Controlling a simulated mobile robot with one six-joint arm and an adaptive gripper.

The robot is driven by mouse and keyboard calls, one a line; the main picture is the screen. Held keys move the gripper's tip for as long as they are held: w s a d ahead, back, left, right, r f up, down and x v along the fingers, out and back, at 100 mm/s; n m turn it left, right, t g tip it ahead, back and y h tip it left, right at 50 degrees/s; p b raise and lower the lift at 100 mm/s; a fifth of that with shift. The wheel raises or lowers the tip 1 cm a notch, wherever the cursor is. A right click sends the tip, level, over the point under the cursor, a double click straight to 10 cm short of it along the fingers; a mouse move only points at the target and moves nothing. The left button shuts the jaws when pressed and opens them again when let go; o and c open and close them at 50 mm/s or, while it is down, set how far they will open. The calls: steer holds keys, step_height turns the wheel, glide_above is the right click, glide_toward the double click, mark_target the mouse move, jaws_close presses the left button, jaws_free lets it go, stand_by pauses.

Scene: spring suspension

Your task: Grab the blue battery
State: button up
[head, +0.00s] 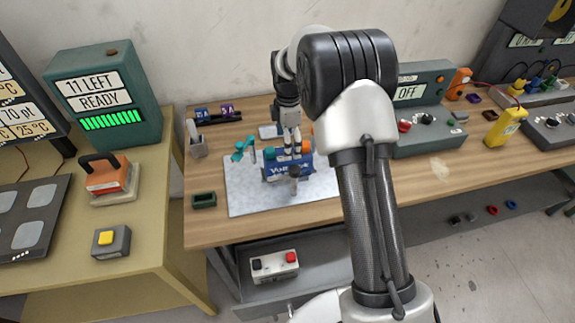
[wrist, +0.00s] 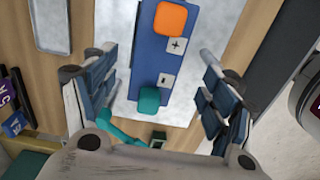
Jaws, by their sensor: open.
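The blue battery (head: 273,172) stands on a light grey mat (head: 245,203) on the wooden bench, with a white "Volt" label on its front. The wrist view shows the battery (wrist: 152,62) from above, with an orange terminal by the plus sign and a teal one by the minus sign. My gripper (head: 292,152) points down at the battery's top in the head view. In the wrist view my gripper (wrist: 157,90) has its fingers wide apart, one on each side of the battery, with gaps to it. My arm hides part of the bench.
A green tray (head: 204,200) lies left of the mat. A grey box with an "OFF" display (head: 425,110) stands to the right.

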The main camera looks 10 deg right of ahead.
steer(key=f+b, duration=0.1)
steer(key=f, duration=0.2)
steer(key=f+b, duration=0.1)
steer(key=f, duration=0.3)
steer(key=shift+w+a+f, duration=0.1)
steer(key=shift+w, duration=0.1)
steer(key=shift+c, duration=0.4)
jaws_close()
stand_by(0.5)
steer(key=shift+w+r, duration=0.15)
steer(key=shift+r, duration=0.1)
